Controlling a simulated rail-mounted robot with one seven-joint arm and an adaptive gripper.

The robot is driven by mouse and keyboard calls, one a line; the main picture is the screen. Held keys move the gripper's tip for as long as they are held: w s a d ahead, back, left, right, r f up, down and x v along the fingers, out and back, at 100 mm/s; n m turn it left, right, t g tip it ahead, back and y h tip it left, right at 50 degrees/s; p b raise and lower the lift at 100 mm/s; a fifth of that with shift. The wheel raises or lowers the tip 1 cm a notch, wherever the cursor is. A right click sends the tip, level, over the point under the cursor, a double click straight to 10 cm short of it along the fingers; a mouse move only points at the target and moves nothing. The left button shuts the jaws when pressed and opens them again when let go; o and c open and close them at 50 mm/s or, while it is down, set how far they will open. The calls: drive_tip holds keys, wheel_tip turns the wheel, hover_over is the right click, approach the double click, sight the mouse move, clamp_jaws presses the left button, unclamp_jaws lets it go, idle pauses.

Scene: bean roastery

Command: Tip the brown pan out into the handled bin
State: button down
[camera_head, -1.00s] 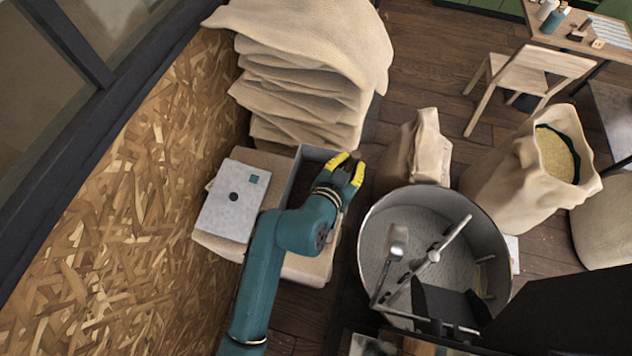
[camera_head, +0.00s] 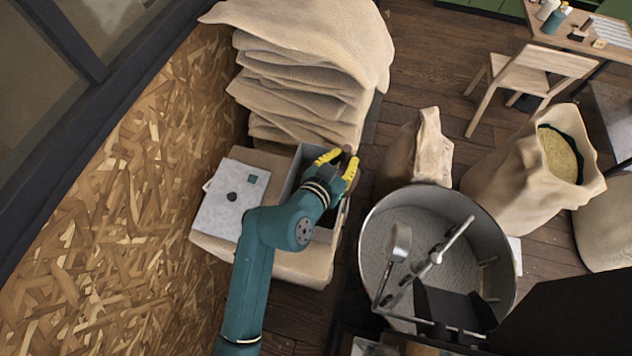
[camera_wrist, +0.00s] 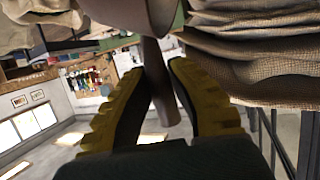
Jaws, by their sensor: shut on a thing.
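The brown pan (camera_wrist: 148,14) shows at the top of the wrist view, cut off by the frame edge. Its brown handle (camera_wrist: 155,85) runs down between the two yellow fingers of my gripper (camera_wrist: 162,70), which is shut on it. In the head view my gripper (camera_head: 340,162) is over the right part of a grey open bin (camera_head: 293,178), and only a small brown bit of the pan shows past the fingertips. I take this grey bin as the handled bin; no handle can be made out. My gripper hides part of its inside. The pan's contents and exact tilt cannot be seen.
A tall stack of folded sacks (camera_head: 305,70) stands right behind the bin. A round metal drum (camera_head: 372,225) with stirring arms is at right. A paper bag (camera_head: 432,150) and an open sack (camera_head: 520,170) stand beyond.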

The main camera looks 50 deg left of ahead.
drive_tip(key=shift+s+a+f+n+b, duration=0.1)
drive_tip(key=shift+s+a+n+b, duration=0.2)
drive_tip(key=shift+a+b, duration=0.25)
drive_tip(key=shift+s+a+n+t+h+b, duration=0.35)
drive_tip(key=shift+s+a+n+b, duration=0.2)
drive_tip(key=shift+a+b, duration=0.4)
drive_tip(key=shift+s+a+r, duration=0.15)
drive_tip(key=shift+r, duration=0.05)
drive_tip(key=shift+s+a+n+b, duration=0.15)
drive_tip(key=shift+a+n+b, duration=0.1)
drive_tip(key=shift+b, duration=0.2)
drive_tip(key=shift+s+a+n+t+h+b, duration=0.3)
drive_tip(key=shift+s+a+n+b, duration=0.2)
drive_tip(key=shift+a+b, duration=0.25)
drive_tip(key=shift+s+a+n+t+b, duration=0.35)
drive_tip(key=shift+s+a+n+b, duration=0.15)
drive_tip(key=shift+a+n+b, duration=0.45)
idle(0.6)
drive_tip(key=shift+s+a+f+n+t+h+b, duration=0.2)
drive_tip(key=shift+s+a+f+n+t+b, duration=0.15)
drive_tip(key=shift+a+n+b, duration=0.35)
drive_tip(key=shift+s+a+f+n+t+h+b, duration=0.2)
drive_tip(key=shift+s+a+b, duration=0.25)
drive_tip(key=shift+b, duration=0.5)
idle(0.9)
